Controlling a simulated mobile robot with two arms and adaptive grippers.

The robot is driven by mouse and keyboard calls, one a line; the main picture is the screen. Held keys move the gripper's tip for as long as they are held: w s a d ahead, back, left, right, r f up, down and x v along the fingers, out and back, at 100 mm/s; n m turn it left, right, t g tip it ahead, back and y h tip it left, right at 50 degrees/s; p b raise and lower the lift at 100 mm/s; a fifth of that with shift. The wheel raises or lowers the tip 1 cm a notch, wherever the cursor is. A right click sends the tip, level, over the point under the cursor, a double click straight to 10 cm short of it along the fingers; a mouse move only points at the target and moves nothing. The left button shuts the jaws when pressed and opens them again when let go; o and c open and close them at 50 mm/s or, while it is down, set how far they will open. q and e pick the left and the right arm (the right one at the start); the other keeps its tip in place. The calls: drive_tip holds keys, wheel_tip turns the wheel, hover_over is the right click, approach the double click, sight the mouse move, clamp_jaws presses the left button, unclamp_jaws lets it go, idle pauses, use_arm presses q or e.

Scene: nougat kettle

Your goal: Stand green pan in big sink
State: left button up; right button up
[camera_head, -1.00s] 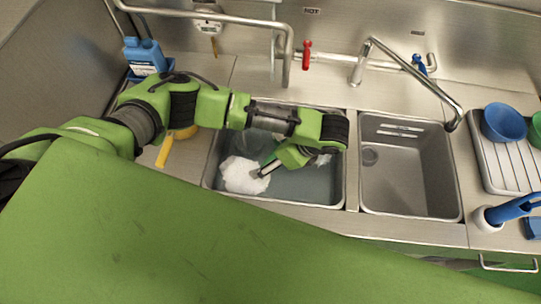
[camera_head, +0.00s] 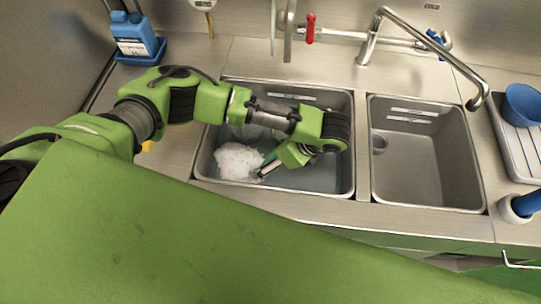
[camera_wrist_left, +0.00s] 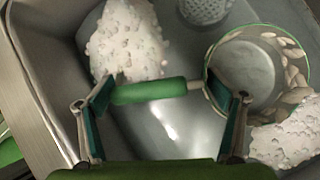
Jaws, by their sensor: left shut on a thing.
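The green pan (camera_wrist_left: 258,72) has a green rim and a green handle (camera_wrist_left: 150,91). It is in the left, larger sink (camera_head: 353,175), which holds water and white foam. In the left wrist view the handle and part of the pan lie between the widely spaced fingers of my left gripper (camera_wrist_left: 172,94), which is shut on the pan. The handle's end is by the left pad and the pan's side by the right pad. In the head view the wrist hides most of the pan. My right gripper is not in view.
Foam clumps (camera_head: 238,161) float beside the gripper. A perforated metal thing (camera_wrist_left: 205,8) is in the sink. The right basin (camera_head: 425,165) is empty. A blue bowl (camera_head: 521,103) sits on the drainer at right; a blue bottle (camera_head: 135,38) stands at back left. Taps hang over the sinks.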

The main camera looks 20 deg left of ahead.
use_arm(q)
drive_tip(key=shift+f+b, duration=2.65)
drive_tip(key=shift+w+r+p, duration=0.1)
drive_tip(key=shift+p, duration=0.4)
drive_tip(key=shift+f, duration=0.35)
drive_tip(key=o, duration=1.2)
drive_tip(key=shift+f, duration=0.1)
drive_tip(key=v, duration=1.2)
